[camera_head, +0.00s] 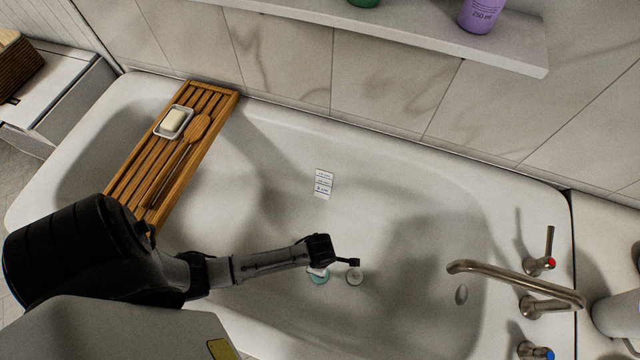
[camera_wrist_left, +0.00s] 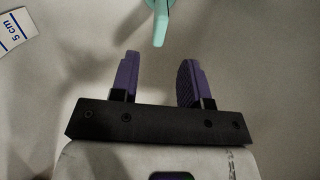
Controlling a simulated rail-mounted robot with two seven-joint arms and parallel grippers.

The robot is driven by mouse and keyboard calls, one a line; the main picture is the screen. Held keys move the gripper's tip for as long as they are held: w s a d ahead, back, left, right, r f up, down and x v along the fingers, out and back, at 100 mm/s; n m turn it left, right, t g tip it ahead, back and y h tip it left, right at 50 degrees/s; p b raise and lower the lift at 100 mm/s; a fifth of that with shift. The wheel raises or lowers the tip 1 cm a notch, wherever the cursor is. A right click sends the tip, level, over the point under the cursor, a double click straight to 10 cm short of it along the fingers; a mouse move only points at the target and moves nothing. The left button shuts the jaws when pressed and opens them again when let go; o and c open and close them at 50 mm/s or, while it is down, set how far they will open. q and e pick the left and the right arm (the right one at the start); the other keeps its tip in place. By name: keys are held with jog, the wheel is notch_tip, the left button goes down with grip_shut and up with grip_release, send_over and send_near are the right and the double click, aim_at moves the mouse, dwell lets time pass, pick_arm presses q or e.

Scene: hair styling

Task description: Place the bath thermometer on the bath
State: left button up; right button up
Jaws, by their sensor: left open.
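The bath thermometer appears to be the teal object (camera_head: 318,276) low in the bath (camera_head: 400,170), partly hidden by my left gripper (camera_head: 345,260) in the head view. In the left wrist view, the teal thermometer (camera_wrist_left: 161,20) shows at the top edge, its narrow end pointing toward the gap between my fingers; its rounder part is cut off. My left gripper (camera_wrist_left: 159,62) is open, with purple finger pads apart and nothing between them. The thermometer's narrow end appears just beyond the fingertips; I cannot tell the height gap. My right gripper is not in view.
A wooden bath rack (camera_head: 223,105) with a soap dish (camera_head: 188,133) and wooden brush (camera_head: 198,128) spans the left side. A curved tap (camera_head: 520,280) reaches over the right end. A white depth label (camera_head: 323,184) is on the bath interior. A shelf (camera_head: 420,36) hangs above.

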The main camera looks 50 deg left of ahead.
pick_arm(q)
jog(key=shift+r, duration=0.7)
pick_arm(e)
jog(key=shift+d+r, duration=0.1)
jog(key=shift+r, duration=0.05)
pick_arm(q)
jog(key=s+a+r+m+t, duration=0.1)
jog(key=s+r+m, duration=0.2)
jog(key=r+m, duration=0.7)
jog(key=s+a+r+m+t, duration=0.2)
jog(key=s+r+m, duration=0.2)
jog(key=r+m, duration=0.6)
jog(key=m, duration=0.6)
jog(key=shift+s+a+m+t, duration=0.2)
jog(key=shift+m+t, duration=0.1)
jog(key=shift+m, duration=0.1)
jog(key=shift+w, duration=0.1)
